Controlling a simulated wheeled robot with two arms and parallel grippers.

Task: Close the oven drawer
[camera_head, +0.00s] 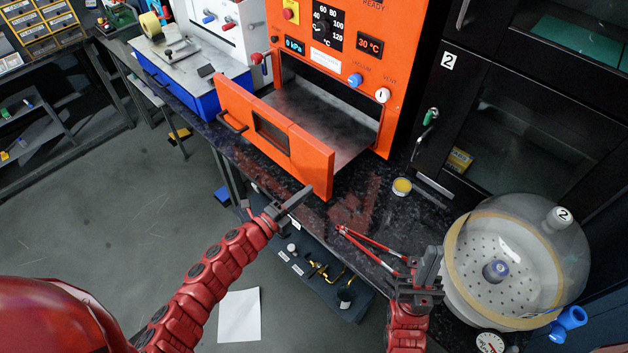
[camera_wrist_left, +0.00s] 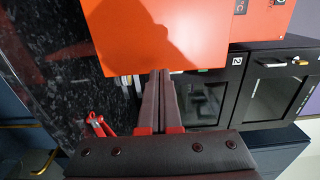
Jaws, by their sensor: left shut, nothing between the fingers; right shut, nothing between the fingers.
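The orange oven (camera_head: 335,50) stands on the dark counter. Its drawer (camera_head: 270,140) is pulled out, with the grey tray floor (camera_head: 325,110) showing behind the orange front. A dark handle (camera_head: 232,122) is on the left part of the front. My left gripper (camera_head: 303,194) is shut and empty at the front's lower right corner. In the left wrist view its fingers point at the orange panel (camera_wrist_left: 165,35); whether they touch it I cannot tell. My right gripper (camera_head: 432,258) is shut and empty over the counter's front edge, well to the right of the drawer.
Red-handled tweezers or pliers (camera_head: 372,250) lie near the counter edge by my right gripper. A clear dome vessel (camera_head: 510,255) stands at the right. A blue-based machine (camera_head: 190,85) is left of the oven.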

